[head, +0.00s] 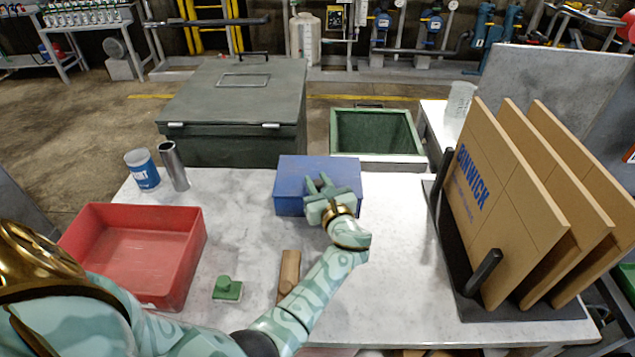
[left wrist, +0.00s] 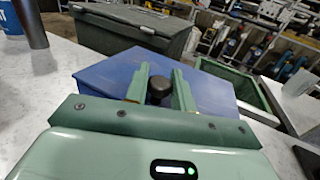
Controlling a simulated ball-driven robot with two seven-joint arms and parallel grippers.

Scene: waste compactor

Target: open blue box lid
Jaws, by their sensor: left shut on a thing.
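The blue box (head: 290,176) stands at the back middle of the marble-topped table, with its lid down in the head view. The blue lid also fills the middle of the left wrist view (left wrist: 110,75). A dark round knob (left wrist: 160,90) sits on the lid. My left gripper (head: 321,183) is over the lid, and in the left wrist view its two green fingers (left wrist: 160,88) are shut on the knob, one on each side. My right gripper is not in view.
A red tray (head: 190,254), a green-handled block (head: 227,289) and a wooden piece (head: 289,270) lie in front. A blue-and-white can (head: 142,170) and metal cylinder (head: 173,166) stand left. A rack of brown panels (head: 497,200) stands right. A green bin (head: 376,131) is behind.

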